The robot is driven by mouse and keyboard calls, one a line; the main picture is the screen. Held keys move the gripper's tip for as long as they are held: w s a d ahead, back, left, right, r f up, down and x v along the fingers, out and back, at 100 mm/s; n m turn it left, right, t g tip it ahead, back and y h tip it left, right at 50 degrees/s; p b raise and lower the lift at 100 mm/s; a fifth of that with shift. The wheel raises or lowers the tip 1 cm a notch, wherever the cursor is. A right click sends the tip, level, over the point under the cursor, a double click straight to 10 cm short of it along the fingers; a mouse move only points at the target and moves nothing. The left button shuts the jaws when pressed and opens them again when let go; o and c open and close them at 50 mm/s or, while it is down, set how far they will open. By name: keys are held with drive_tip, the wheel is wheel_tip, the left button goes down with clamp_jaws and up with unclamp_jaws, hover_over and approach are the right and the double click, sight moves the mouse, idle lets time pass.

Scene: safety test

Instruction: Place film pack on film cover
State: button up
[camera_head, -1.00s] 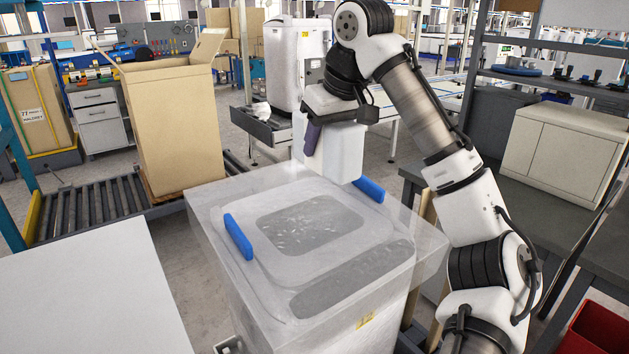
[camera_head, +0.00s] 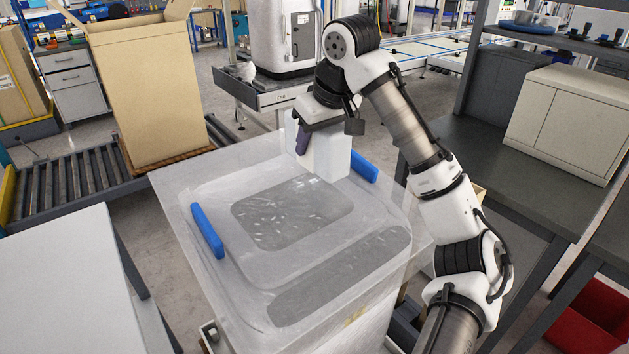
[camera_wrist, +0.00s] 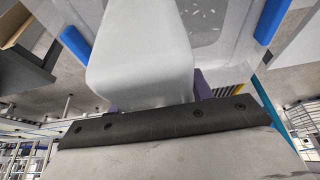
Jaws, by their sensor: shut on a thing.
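A plain white block, which I take as the film pack (camera_head: 333,165), is held upright in my gripper (camera_head: 303,140). It also fills the upper middle of the wrist view (camera_wrist: 140,55), between two purple fingers. My gripper is shut on it. The film cover (camera_head: 185,285) is a clear, shiny sheet draped over a white bin with a blue handle (camera_head: 207,231) on the left and another (camera_head: 363,167) on the right. The pack is over the far part of the cover, close to the right handle. I cannot tell whether its lower end touches the cover.
A tall open cardboard box (camera_head: 150,100) stands on a roller conveyor (camera_head: 85,185) at the left. A white table (camera_head: 65,280) is at the front left. A dark bench with a cream cabinet (camera_head: 565,125) and a red bin (camera_head: 595,320) are at the right.

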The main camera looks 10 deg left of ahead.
sight(333, 143)
wheel_tip(333, 143, down, 10)
drive_tip(key=shift+f, duration=0.1)
idle(0.4)
drive_tip(key=o, duration=1.2)
drive_tip(key=shift+f, duration=0.1)
drive_tip(key=v, duration=1.2)
